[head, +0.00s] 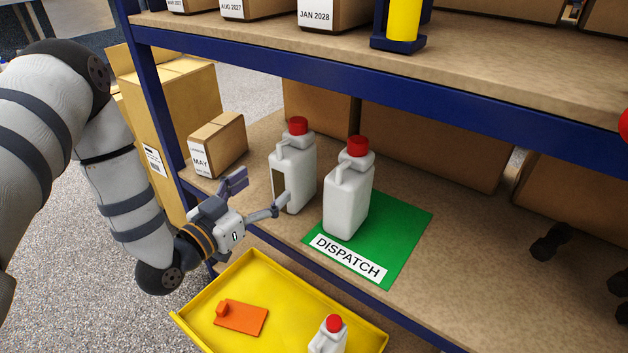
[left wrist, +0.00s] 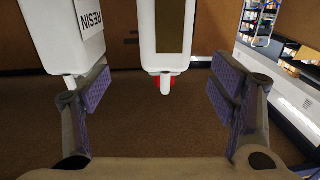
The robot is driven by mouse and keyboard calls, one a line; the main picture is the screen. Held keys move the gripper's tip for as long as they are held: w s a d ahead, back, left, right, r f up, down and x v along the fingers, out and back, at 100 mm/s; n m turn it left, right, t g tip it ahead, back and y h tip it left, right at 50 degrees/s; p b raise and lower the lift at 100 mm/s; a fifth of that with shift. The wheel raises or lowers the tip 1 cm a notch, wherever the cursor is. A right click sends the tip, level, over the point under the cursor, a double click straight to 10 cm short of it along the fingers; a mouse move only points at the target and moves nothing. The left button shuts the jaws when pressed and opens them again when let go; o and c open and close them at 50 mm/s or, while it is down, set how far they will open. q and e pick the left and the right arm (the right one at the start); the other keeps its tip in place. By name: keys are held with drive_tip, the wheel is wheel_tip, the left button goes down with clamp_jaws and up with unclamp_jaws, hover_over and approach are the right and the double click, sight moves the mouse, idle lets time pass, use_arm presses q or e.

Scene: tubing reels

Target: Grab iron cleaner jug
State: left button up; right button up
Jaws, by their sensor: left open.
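Two white jugs with red caps stand upright on the lower shelf. The left jug (head: 294,178) has a brown panel on its side; no name on it is legible. The right jug (head: 347,203) stands on the green DISPATCH mat (head: 405,222). My left gripper (head: 259,195) is open and empty, beside the left jug at its lower half. In the left wrist view, the brown-panelled jug (left wrist: 150,25) appears inverted, ahead and between the open fingers (left wrist: 160,95). A jug labelled RESIN (left wrist: 55,45) is at the left there. My right gripper is not in view.
A yellow tray (head: 182,316) below the shelf holds an orange item (head: 241,316) and another red-capped jug (head: 328,338). A small MAY box (head: 218,146) stands left of the jugs. Dark objects (head: 550,242) lie at right.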

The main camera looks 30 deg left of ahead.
sight(294, 155)
use_arm(q)
drive_tip(key=w, duration=0.4)
drive_tip(key=w+b, duration=0.1)
drive_tip(key=w, duration=0.3)
drive_tip(key=w+b, duration=0.1)
drive_tip(key=w, duration=0.3)
drive_tip(key=shift+w+a, duration=0.1)
drive_tip(key=shift+a, duration=0.25)
drive_tip(key=c, duration=1.8)
drive_tip(key=shift+r, duration=0.2)
clamp_jaws()
drive_tip(key=shift+r, duration=0.1)
